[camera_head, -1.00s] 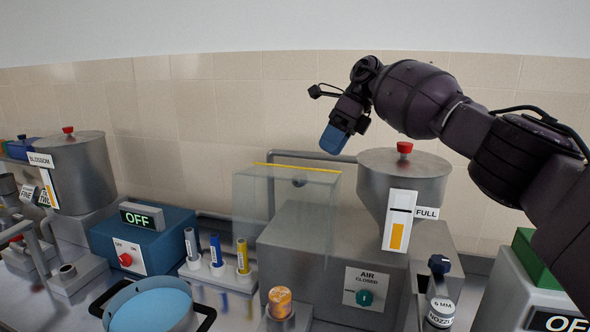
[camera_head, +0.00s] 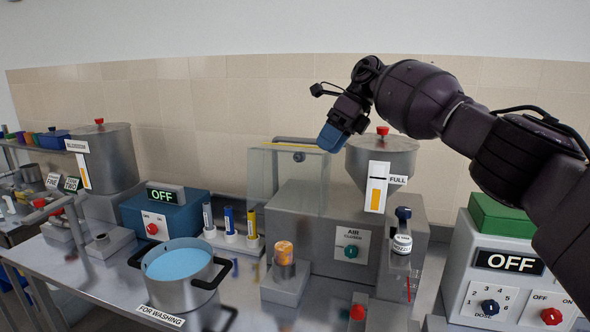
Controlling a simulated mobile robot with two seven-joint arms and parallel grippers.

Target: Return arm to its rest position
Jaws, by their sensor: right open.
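My right arm comes in from the right edge, raised above the bench. My right gripper (camera_head: 333,137) hangs at its end, with blue fingertips pointing down and left. It is open, and no object shows in it. In the picture it lies just left of the metal hopper (camera_head: 386,157) marked FULL and over the upper right corner of the clear guard (camera_head: 262,178). It appears to touch nothing, though its exact distance from them is hard to judge. My left gripper is not in view.
The steel bench (camera_head: 112,272) holds a pot of blue liquid (camera_head: 179,272) marked FOR WASHING, a blue box (camera_head: 165,219) reading OFF, several marker-like tubes, an orange jar (camera_head: 284,253) and a machine with an AIR dial (camera_head: 351,251). A control box (camera_head: 506,262) reading OFF stands at right.

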